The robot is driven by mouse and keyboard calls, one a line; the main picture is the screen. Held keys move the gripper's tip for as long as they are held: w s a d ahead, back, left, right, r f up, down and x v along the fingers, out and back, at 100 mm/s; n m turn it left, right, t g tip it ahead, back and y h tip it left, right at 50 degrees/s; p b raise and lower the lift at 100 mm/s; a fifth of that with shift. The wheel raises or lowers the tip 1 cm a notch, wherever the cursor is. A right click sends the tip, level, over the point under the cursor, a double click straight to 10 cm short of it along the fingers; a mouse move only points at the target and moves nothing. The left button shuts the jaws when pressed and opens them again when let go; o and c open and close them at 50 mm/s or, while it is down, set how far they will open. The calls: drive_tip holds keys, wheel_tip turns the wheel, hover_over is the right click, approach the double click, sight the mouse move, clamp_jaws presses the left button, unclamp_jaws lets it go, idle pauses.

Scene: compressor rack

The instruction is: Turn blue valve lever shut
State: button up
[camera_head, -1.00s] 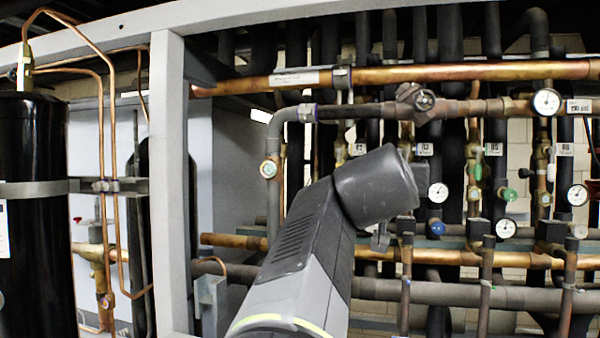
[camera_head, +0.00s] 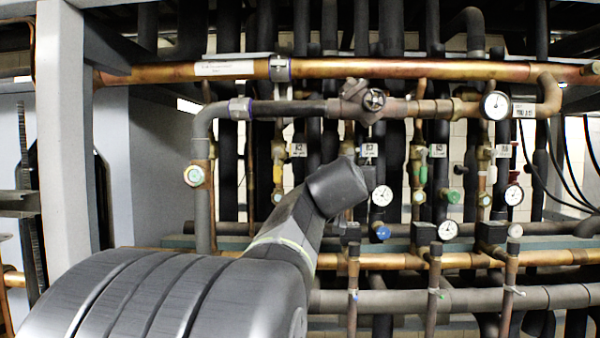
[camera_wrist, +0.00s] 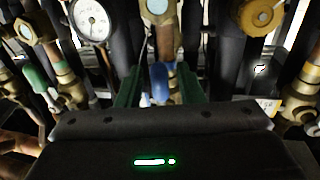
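A blue valve lever (camera_wrist: 158,82) shows in the wrist view, below a copper pipe and in line with the space between my fingers. My gripper (camera_wrist: 160,88) has its two green fingers spread apart, one on each side of the lever in the picture. No contact is visible, and I cannot tell how far beyond the fingertips the lever lies. In the head view my arm hides the gripper. A round blue part (camera_head: 383,232) shows there below a gauge; I cannot tell whether it is the same lever.
A white-faced gauge (camera_wrist: 90,20), a green-handled part (camera_wrist: 38,78) and brass fittings crowd the wrist view. In the head view, copper pipes (camera_head: 420,70), a valve wheel (camera_head: 374,99) and several gauges (camera_head: 495,105) fill the rack. A grey post (camera_head: 62,120) stands at left.

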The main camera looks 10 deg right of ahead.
drive_tip(key=shift+c, duration=0.2)
clamp_jaws()
drive_tip(key=shift+a, duration=0.1)
drive_tip(key=w+a+r+m+g+y, duration=0.1)
drive_tip(key=a+r+m+y, duration=0.2)
drive_tip(key=m, duration=1)
drive_tip(key=shift+a+r+p, duration=0.4)
drive_tip(key=shift+a, duration=0.35)
drive_tip(key=shift+w, duration=0.1)
